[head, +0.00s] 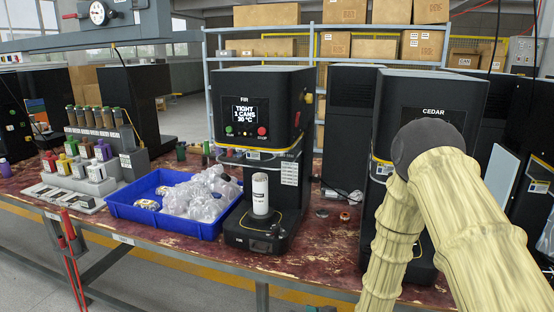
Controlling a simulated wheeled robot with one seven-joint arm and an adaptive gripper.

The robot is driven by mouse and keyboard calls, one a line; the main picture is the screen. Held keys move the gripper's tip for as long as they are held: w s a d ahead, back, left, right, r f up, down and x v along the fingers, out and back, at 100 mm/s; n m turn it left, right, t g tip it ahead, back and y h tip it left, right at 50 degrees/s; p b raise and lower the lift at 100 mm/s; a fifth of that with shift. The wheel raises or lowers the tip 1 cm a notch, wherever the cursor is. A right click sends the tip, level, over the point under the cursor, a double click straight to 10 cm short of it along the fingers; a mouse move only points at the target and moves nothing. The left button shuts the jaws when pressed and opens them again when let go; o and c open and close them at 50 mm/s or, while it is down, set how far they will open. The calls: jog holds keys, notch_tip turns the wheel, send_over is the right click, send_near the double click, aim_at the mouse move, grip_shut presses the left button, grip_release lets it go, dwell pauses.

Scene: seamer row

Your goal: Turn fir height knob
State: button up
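The seamer labelled FIR (265,100) is a black machine in the middle of the bench. Its display (244,114) reads "TIGHT 1 CANS 30 °C", with a green button and a red button below. A small dark knob with a yellow part (309,98) sticks out of the right side of its head; I cannot tell if this is the height knob. A white can (260,193) stands upright on its base under the head. My arm, in a pale yellow sleeve, bends at the right; its lower end leaves the bottom of the picture, and my gripper is not seen.
The seamer labelled CEDAR (428,98) stands right of FIR, partly behind my arm. A blue tray (122,211) with clear bagged items and tins lies left of FIR. A rack of colored bottles (86,150) is farther left. Small round parts lie on the bench between the machines.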

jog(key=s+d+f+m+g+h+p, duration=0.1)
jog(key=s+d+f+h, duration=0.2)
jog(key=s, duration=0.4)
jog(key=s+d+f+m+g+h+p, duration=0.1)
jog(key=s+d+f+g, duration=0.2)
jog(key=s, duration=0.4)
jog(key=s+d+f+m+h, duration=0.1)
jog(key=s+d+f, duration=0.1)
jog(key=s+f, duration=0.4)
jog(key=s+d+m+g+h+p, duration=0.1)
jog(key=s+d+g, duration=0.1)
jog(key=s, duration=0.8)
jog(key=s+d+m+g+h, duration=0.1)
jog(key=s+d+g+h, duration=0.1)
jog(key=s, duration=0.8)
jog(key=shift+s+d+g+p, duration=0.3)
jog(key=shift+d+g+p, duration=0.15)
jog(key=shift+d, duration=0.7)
